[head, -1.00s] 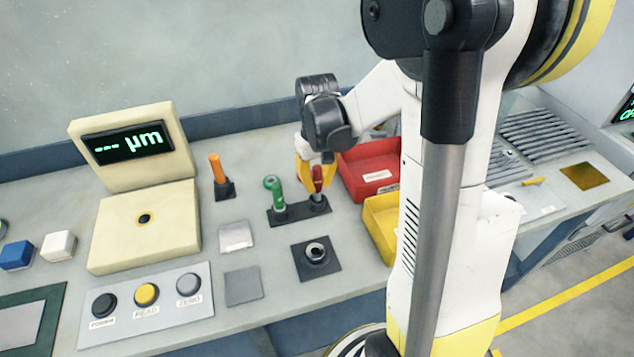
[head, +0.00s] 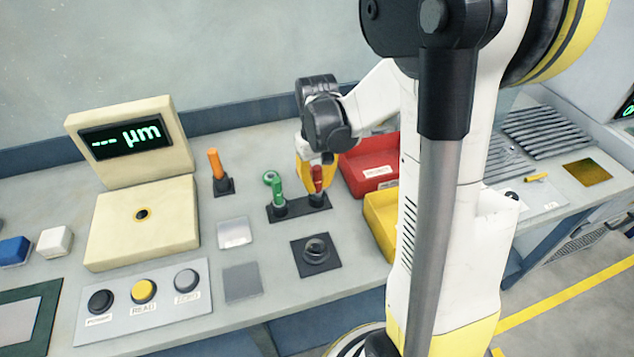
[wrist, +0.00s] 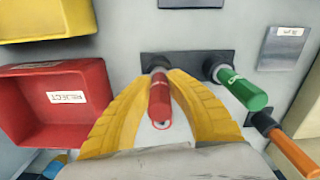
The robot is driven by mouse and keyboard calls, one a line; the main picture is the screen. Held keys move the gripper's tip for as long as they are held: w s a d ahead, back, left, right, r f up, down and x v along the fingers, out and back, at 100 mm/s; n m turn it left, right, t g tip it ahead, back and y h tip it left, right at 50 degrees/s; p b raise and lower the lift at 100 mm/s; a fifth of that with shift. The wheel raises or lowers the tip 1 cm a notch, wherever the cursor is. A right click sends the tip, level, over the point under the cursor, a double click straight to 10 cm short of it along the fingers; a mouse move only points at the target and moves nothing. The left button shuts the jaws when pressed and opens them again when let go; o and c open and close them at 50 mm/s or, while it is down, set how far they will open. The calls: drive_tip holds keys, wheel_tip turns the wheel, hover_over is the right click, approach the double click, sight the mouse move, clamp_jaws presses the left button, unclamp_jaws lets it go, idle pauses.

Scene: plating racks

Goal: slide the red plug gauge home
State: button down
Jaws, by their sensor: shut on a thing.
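The red plug gauge (head: 317,180) stands in the right-hand place of a dark two-place holder (head: 298,207), and its lower end is hidden there. My gripper (wrist: 160,88) is shut on the red plug gauge, with a yellow finger on each side of its handle. In the head view my gripper (head: 317,172) comes down on it from above. The green gauge (head: 277,190) stands beside it in the left-hand place, and it also shows in the wrist view (wrist: 243,90). A ring on a dark square base (head: 316,252) sits in front of the holder.
A red bin (head: 368,170), labelled REJECT in the wrist view, and a yellow bin (head: 381,222) stand to the right. An orange-handled tool (head: 216,165) stands at the left. The µm display unit (head: 130,140) and a button panel (head: 145,292) are further left.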

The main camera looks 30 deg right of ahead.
drive_tip(key=shift+f+b, duration=0.4)
drive_tip(key=shift+f, duration=0.15)
drive_tip(key=c, duration=1.3)
unclamp_jaws()
drive_tip(key=shift+c, duration=0.2)
wheel_tip(320, 180, up, 12)
drive_tip(key=shift+r, duration=0.1)
drive_tip(key=s+a+r+n+t, duration=0.1)
drive_tip(key=s+a+t, duration=0.6)
drive_tip(key=s+a, duration=0.4)
drive_tip(key=shift+a+r, duration=0.25)
drive_tip(key=shift+a, duration=1)
